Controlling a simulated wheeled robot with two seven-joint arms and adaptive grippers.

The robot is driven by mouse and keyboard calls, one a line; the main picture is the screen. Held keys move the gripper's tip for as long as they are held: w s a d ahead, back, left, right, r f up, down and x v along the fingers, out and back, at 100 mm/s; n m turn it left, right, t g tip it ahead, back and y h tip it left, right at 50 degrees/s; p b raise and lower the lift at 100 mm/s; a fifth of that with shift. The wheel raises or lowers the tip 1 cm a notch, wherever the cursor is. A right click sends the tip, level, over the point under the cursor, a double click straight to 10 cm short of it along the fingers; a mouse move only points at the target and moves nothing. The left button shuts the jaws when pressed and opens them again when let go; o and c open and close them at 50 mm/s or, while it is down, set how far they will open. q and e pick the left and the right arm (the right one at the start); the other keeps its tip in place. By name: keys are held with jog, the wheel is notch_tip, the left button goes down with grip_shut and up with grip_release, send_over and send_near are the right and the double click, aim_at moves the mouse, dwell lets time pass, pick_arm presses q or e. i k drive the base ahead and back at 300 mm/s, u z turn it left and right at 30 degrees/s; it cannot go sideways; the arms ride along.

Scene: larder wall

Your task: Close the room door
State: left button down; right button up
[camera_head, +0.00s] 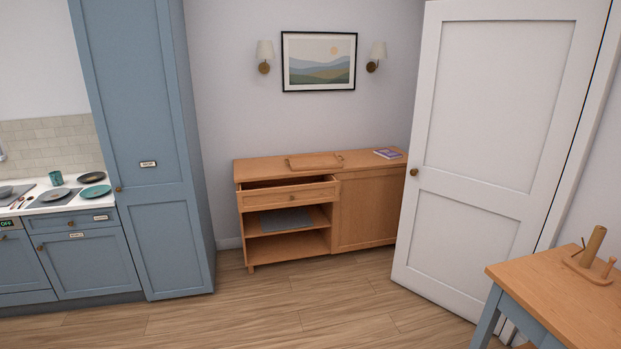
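The room door (485,150) is a white panelled door on the right side of the head view. It stands open, swung into the room at an angle, with its hinge side at the right by the white frame. A round brass knob (414,172) sits on its left, free edge. The door's free edge stands in front of the right end of the wooden sideboard; I cannot tell whether they touch. Neither of my grippers shows in this view.
A wooden sideboard (373,212) with a drawer pulled out stands at the back wall. A wooden table (560,302) with a peg stand (590,262) is at the lower right, near the door's hinge side. Blue cabinets (150,215) line the left. The middle floor (300,305) is clear.

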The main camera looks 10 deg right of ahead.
aim_at(502, 87)
jog(key=z, duration=0.2)
jog(key=i, duration=1.95)
jog(key=z, duration=0.3)
